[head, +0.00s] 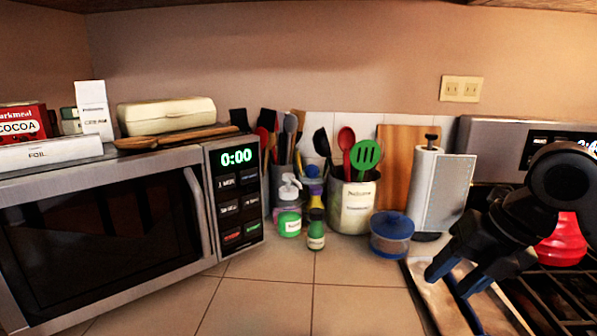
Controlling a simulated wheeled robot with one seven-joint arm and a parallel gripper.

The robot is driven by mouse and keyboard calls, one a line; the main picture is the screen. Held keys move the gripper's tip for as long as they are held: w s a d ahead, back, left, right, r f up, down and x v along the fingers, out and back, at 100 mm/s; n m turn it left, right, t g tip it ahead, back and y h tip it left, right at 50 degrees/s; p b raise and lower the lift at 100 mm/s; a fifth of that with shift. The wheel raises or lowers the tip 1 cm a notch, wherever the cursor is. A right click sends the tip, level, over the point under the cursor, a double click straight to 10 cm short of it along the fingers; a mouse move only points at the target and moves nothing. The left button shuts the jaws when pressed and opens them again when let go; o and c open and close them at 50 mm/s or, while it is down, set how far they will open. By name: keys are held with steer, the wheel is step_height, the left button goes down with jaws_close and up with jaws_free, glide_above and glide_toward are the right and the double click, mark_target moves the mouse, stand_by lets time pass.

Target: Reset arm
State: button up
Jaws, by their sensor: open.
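My gripper (452,278) is at the right in the head view, above the tray by the stove. Its two dark fingers with blue inner sides point down and to the left. The fingers are spread apart and nothing shows between them. My arm's dark wrist hides part of the stove and part of a red object behind it.
A microwave (120,222) reading 0:00 fills the left. A red kettle-like object (563,243) sits on the stove. The front tiled counter is clear.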

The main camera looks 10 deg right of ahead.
steer(key=w+a+r+m+t+y, duration=0.2)
steer(key=a+m+t+y, duration=0.15)
steer(key=a+m, duration=0.45)
steer(key=w+a+r+m+t+y, duration=0.1)
steer(key=w+a+m+t+y, duration=0.3)
steer(key=a, duration=0.7)
steer(key=s+f+m+t+h, duration=0.1)
steer(key=s+f+m+h, duration=0.1)
steer(key=s+f+m, duration=0.1)
steer(key=s+f+m+t+h, duration=0.2)
steer(key=s+m, duration=0.3)
steer(key=m, duration=0.1)
steer(key=s+f+m+t+h, duration=0.2)
steer(key=s+f+m, duration=0.1)
steer(key=s+m, duration=0.1)
steer(key=shift+a+f+m+h, duration=0.35)
steer(key=shift+a+m, duration=0.05)
steer(key=s+d+f+m+h, duration=0.1)
steer(key=s+d, duration=0.2)
steer(key=s, duration=0.7)
steer(key=s+d+f+m+g+h, duration=0.1)
steer(key=s+d+m, duration=0.1)
steer(key=s, duration=0.7)
steer(key=s+d+f+m+h, duration=0.1)
steer(key=s+d, duration=0.3)
steer(key=s, duration=0.6)
steer(key=shift+s+d+f+m+h, duration=0.3)
steer(key=shift+d+f+m+h, duration=0.1)
steer(key=shift+m, duration=0.1)
